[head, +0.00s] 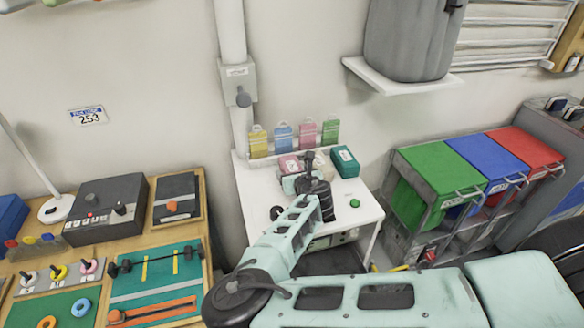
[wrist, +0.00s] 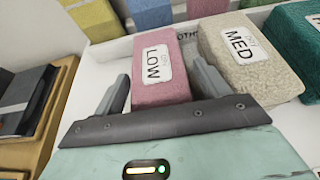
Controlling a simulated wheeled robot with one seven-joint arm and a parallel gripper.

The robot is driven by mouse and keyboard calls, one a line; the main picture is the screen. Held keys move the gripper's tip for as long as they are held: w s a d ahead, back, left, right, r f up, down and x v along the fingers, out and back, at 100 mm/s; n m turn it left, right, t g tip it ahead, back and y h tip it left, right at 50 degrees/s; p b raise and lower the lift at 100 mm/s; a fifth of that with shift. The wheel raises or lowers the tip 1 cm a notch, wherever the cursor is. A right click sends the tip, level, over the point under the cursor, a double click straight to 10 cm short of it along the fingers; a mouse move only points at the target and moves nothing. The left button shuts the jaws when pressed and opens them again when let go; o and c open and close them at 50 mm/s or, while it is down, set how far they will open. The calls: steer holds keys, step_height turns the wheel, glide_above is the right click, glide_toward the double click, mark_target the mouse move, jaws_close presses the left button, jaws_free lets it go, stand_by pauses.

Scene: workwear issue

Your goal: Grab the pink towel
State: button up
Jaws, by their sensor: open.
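The pink towel (wrist: 163,40) is a folded block with a white LOW label, standing on the white table. In the wrist view it sits between the two fingers of my gripper (wrist: 161,72), which is open, with a finger to either side. The lower part of the towel is hidden behind the gripper body. In the head view the pink towel (head: 289,165) is at the back left of the white table, partly behind my gripper (head: 298,182). I cannot tell whether the fingers touch it.
A beige towel (wrist: 245,62) labelled MED stands close to the right, with a teal one (head: 345,162) beyond it. Yellow, blue, pink and green tagged items (head: 283,139) line the back. The white table (head: 358,207) has bare room at its front right.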

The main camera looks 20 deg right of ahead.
steer(key=shift+x, duration=0.8)
steer(key=c, duration=1.1)
steer(key=shift+c, duration=0.2)
